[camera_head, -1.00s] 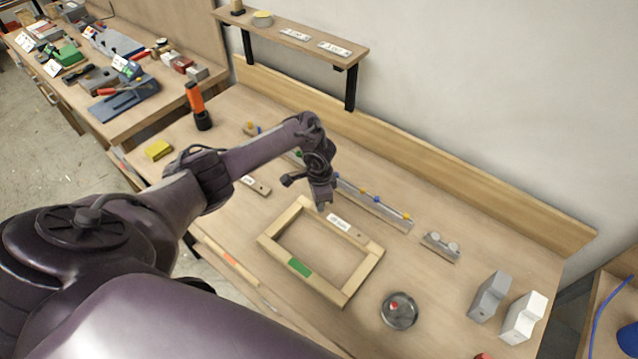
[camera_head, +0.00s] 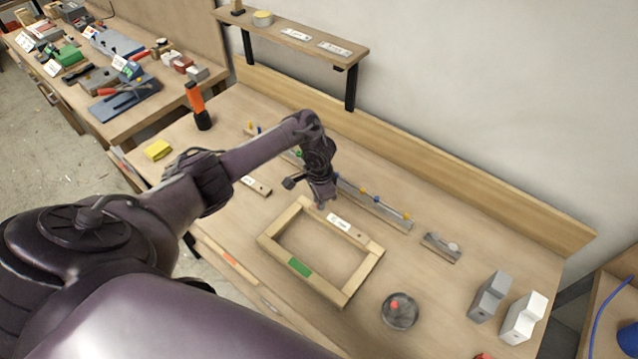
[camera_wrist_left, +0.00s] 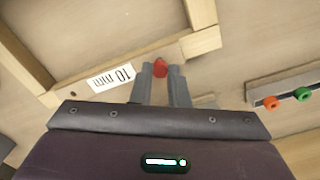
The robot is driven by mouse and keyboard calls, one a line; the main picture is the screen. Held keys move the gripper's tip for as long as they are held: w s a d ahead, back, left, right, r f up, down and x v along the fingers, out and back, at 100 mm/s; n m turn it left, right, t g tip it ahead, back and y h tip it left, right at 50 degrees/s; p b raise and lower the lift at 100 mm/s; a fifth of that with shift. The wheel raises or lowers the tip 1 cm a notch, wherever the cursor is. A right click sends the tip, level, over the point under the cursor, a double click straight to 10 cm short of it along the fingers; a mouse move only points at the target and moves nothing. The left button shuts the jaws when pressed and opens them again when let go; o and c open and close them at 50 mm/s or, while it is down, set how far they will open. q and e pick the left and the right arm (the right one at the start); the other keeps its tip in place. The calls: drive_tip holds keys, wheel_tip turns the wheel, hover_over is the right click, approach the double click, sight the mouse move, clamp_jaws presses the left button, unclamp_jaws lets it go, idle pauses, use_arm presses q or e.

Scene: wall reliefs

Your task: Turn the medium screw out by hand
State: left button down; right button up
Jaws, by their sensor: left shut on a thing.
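My left gripper (camera_head: 322,204) is at the far left corner of a light wooden frame (camera_head: 276,224), pointing down. In the left wrist view its fingers (camera_wrist_left: 160,74) are shut on a small red round head (camera_wrist_left: 160,67), which looks like the medium screw. The head sits near the end of a wooden bar (camera_wrist_left: 76,92) with a "10 mm" label (camera_wrist_left: 111,77). The label also shows in the head view (camera_head: 339,224). The screw's shank is hidden, so I cannot tell how deep it sits. My right gripper is not in view.
Behind the gripper is a rail (camera_head: 375,207) with several coloured knobs. A round dish (camera_head: 400,312) with something red, a small metal holder (camera_head: 441,247) and two notched blocks (camera_head: 488,297) (camera_head: 523,318) stand to the right. The bench inside the frame is clear.

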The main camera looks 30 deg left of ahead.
use_arm(q)
drive_tip(key=shift+r, duration=0.2)
idle(0.4)
drive_tip(key=shift+r, duration=1.65)
drive_tip(key=shift+r, duration=0.25)
drive_tip(key=shift+r, duration=0.95)
